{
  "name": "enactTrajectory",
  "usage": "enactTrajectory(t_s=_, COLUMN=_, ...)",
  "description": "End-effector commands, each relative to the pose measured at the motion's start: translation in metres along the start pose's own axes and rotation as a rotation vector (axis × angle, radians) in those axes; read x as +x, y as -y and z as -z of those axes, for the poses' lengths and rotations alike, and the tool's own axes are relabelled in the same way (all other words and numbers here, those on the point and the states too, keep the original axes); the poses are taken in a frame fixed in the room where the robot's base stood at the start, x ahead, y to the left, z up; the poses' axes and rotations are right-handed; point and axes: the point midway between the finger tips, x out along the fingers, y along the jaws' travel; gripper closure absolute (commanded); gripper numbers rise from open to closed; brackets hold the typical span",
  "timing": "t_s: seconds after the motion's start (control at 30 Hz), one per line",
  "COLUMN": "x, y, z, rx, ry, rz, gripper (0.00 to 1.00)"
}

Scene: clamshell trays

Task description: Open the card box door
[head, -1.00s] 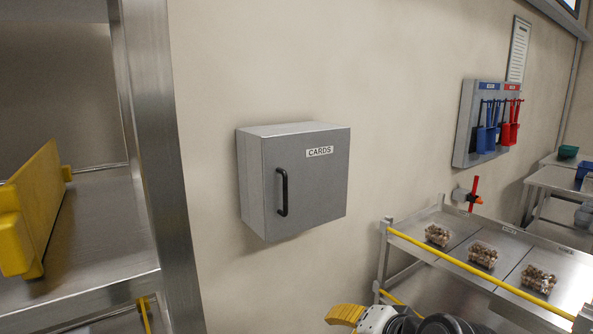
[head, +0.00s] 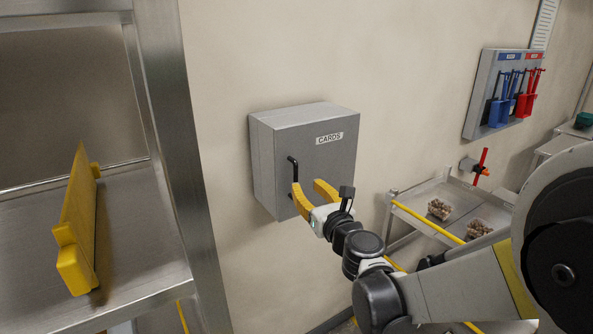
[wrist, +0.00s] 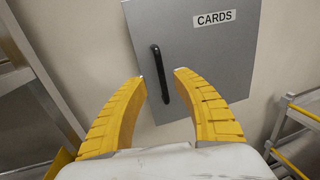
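The card box (head: 335,150) is a grey metal box on the wall with a "CARDS" label on its door. Its door is shut. A black vertical bar handle (head: 292,170) sits on the left side of the door. It also shows in the wrist view (wrist: 160,74). My gripper (head: 308,185) is in front of the lower left of the door, its yellow fingers spread. In the wrist view the gripper (wrist: 160,76) has its two fingertips apart, with the handle's lower part showing between them. I cannot tell whether either finger touches the handle.
A metal shelf with an upright post (head: 172,150) and a yellow item (head: 78,220) stands to the left. A steel rack (head: 405,205) with clear trays of small brown items is to the right. A tool board (head: 490,95) hangs beyond it.

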Motion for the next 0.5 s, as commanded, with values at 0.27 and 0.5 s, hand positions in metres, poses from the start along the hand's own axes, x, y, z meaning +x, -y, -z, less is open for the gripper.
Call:
enactTrajectory(t_s=0.27, x=0.056, y=-0.001, z=0.001, rx=-0.004, ry=0.0, rz=-0.002, gripper=0.66)
enactTrajectory(t_s=0.5, x=0.081, y=-0.001, z=0.0, rx=-0.005, ry=0.0, rz=-0.001, gripper=0.66)
